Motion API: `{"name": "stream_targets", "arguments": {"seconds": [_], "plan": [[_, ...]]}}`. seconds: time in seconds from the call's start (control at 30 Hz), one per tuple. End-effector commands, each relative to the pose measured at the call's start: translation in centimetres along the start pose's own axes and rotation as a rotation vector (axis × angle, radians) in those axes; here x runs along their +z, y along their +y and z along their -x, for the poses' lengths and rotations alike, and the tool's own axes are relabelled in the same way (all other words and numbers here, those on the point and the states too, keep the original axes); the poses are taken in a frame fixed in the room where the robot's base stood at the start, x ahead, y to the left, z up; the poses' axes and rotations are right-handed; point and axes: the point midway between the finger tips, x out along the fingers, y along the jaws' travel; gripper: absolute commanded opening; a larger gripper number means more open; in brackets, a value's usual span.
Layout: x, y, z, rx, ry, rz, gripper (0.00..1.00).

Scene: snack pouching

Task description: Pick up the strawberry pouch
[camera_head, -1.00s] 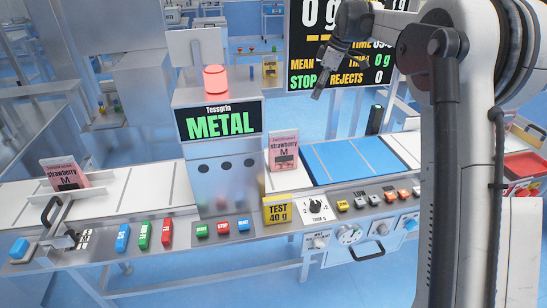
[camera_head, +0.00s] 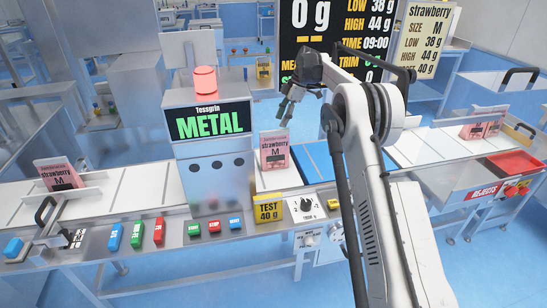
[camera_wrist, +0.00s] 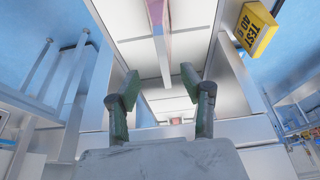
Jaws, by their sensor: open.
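A pink strawberry pouch (camera_head: 274,150) marked M stands upright on the conveyor just right of the METAL detector. My gripper (camera_head: 287,108) hangs above it and slightly to its right, fingers pointing down, apart from it. In the wrist view my gripper (camera_wrist: 160,80) is open and empty, with its two green-padded fingers spread. A thin pink and white upright strip (camera_wrist: 157,25), apparently a pouch seen edge-on, lies beyond the fingertips, in line with the gap. Another strawberry pouch (camera_head: 57,173) stands at the left end of the line, and one more (camera_head: 480,127) at the right.
The metal detector (camera_head: 208,150) with its red lamp stands close left of the middle pouch. A yellow TEST 40 g block (camera_head: 269,210) and knobs line the front edge. A blue belt (camera_head: 312,162) lies right of the pouch. A red rejects tray (camera_head: 516,163) is at far right.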

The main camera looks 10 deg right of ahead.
Motion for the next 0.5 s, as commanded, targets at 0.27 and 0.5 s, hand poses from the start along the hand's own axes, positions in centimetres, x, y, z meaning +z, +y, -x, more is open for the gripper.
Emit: {"name": "stream_targets", "arguments": {"seconds": [0.27,0.5], "plan": [[0.0,0.0,-4.2,0.0,0.0,0.0,0.42],[0.1,-0.2,-5.6,0.0,0.0,-0.001,0.42]]}}
